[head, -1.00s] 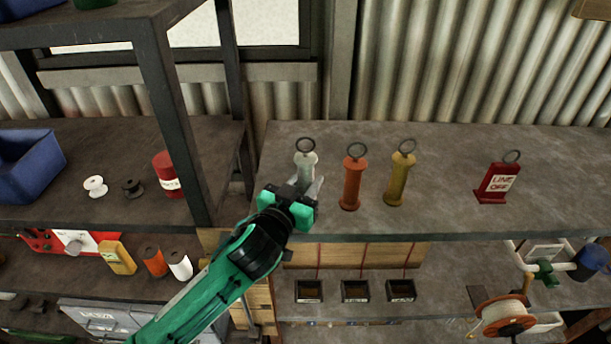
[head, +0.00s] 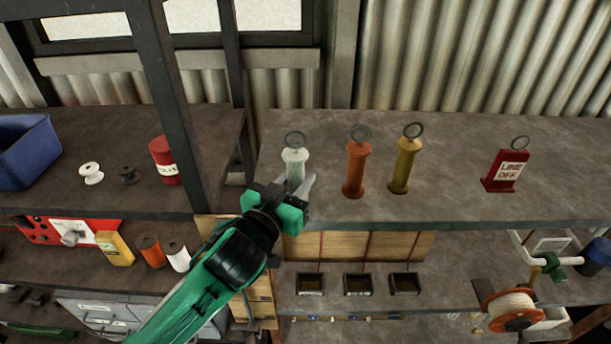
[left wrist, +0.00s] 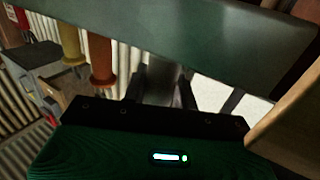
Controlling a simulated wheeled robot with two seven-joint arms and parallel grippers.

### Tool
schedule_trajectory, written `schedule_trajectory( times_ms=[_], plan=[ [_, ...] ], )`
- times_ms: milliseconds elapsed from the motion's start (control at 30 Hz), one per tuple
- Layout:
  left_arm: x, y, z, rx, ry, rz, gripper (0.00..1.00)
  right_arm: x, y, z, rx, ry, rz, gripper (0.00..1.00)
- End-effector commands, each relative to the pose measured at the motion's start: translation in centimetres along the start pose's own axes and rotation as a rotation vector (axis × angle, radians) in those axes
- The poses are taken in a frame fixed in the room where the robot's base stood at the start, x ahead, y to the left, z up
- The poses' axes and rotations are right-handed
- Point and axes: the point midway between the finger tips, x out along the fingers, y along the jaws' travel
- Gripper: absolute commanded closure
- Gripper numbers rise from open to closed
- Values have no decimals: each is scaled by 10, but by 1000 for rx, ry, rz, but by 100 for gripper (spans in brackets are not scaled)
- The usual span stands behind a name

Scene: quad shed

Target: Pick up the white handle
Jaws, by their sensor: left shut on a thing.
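The white handle (head: 294,161), a spool-shaped grip with a grey ring on top, is at the left end of the upper right shelf. My left gripper (head: 295,187) is shut on its lower part, and the gripper hides the handle's base. I cannot tell whether the base touches the shelf. My right gripper is not in view.
An orange handle (head: 356,168) and a yellow handle (head: 404,163) stand to the right on the shelf (head: 445,185). A red sign block (head: 507,170) is further right. A dark shelf post (head: 185,110) rises close on the left. Small open boxes (head: 357,284) sit below.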

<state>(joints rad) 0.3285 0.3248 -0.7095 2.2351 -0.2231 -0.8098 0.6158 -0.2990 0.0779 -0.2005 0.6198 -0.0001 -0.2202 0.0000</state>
Motion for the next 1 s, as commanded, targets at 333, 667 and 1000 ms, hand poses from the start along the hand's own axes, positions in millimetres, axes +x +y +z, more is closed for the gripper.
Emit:
schedule_trajectory(
  times_ms=[333,667,1000],
  plan=[
    [-65,0,4,-1,1,0,96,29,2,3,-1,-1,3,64],
    [-101,0,-4,-2,-3,-1,96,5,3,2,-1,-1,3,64],
    [-122,-1,-3,-2,-2,-2,96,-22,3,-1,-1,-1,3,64]
  ],
)
